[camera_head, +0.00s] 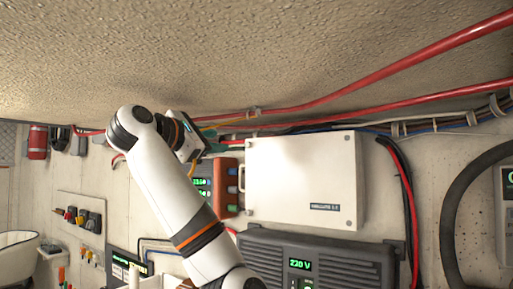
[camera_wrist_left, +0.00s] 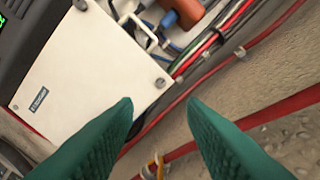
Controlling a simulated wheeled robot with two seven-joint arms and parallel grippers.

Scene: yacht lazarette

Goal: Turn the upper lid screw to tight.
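A white box (camera_head: 300,180) with a flat lid is on the wall in the head view, with round screws at its corners. The upper left lid screw (camera_head: 250,143) also shows in the left wrist view (camera_wrist_left: 160,83), just beyond my fingertips. Another screw (camera_head: 347,138) is at the upper right and one (camera_head: 249,213) at the lower left. My left gripper (camera_wrist_left: 160,106) is open, with its green fingers apart and nothing between them. In the head view, it is left of the box's upper left corner. My right gripper is not in view.
Red cables (camera_head: 330,100) run above the box. An orange and grey device (camera_head: 227,187) is left of it, beside a white handle (camera_wrist_left: 143,33). A dark 220 V unit (camera_head: 335,262) is below. A thick black hose (camera_head: 450,215) hangs at right.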

